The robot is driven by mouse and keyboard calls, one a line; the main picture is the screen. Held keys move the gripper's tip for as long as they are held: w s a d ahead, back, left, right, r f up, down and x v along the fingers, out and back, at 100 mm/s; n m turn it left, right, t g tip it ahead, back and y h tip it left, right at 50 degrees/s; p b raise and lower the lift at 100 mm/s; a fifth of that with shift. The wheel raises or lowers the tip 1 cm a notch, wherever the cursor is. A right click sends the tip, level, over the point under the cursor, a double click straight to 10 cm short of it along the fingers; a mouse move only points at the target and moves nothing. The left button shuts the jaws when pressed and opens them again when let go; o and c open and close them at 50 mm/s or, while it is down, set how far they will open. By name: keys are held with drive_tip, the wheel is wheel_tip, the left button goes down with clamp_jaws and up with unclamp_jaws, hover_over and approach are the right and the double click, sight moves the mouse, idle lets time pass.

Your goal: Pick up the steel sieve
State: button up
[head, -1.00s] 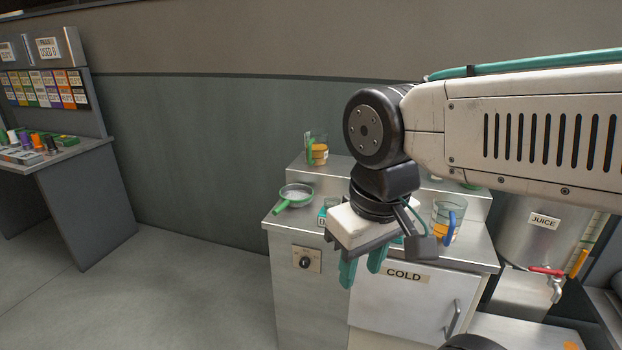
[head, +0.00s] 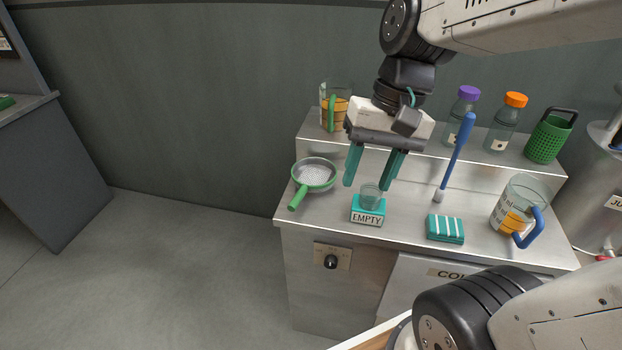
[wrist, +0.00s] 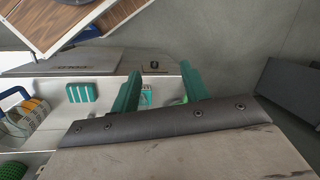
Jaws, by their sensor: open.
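The steel sieve (head: 316,173) has a round mesh bowl with a green rim and a green handle. It rests at the left end of the steel counter, its handle pointing toward the front left edge. My gripper (head: 367,184) is open and empty, teal fingers pointing down. In the head view it is right of the sieve, apart from it, and appears above the area behind the EMPTY block. In the wrist view the gripper (wrist: 159,74) shows two spread fingers.
The teal EMPTY block (head: 368,214) with a small glass stands right of the sieve. A striped teal block (head: 445,229), a blue-handled brush (head: 457,160) and a jug (head: 515,205) are farther right. The raised back shelf holds a cup (head: 335,107), bottles and a green basket (head: 549,138).

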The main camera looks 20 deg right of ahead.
drive_tip(key=w+d+f+m+y, duration=0.1)
drive_tip(key=w+f+m+y, duration=0.25)
drive_tip(key=w, duration=0.35)
drive_tip(key=w+d+f+m+y, duration=0.1)
drive_tip(key=w+f+m+y, duration=0.1)
drive_tip(key=w+f+m, duration=0.3)
drive_tip(key=m+t+y, duration=0.3)
drive_tip(key=m, duration=0.6)
approach(316, 180)
drive_tip(key=shift+n, duration=0.25)
drive_tip(key=s+a+r, duration=0.1)
drive_tip(key=s, duration=0.1)
drive_tip(key=s+a+r, duration=0.1)
drive_tip(key=s+a, duration=0.1)
drive_tip(key=shift+a+r, duration=0.15)
drive_tip(key=shift+a, duration=0.15)
drive_tip(key=shift+w+a+f+t, duration=0.1)
drive_tip(key=shift+f+t, duration=0.2)
drive_tip(key=x, duration=0.7)
drive_tip(key=shift+w+a+r, duration=0.1)
drive_tip(key=shift+a+r, duration=0.05)
drive_tip(key=shift+a, duration=0.1)
clamp_jaws()
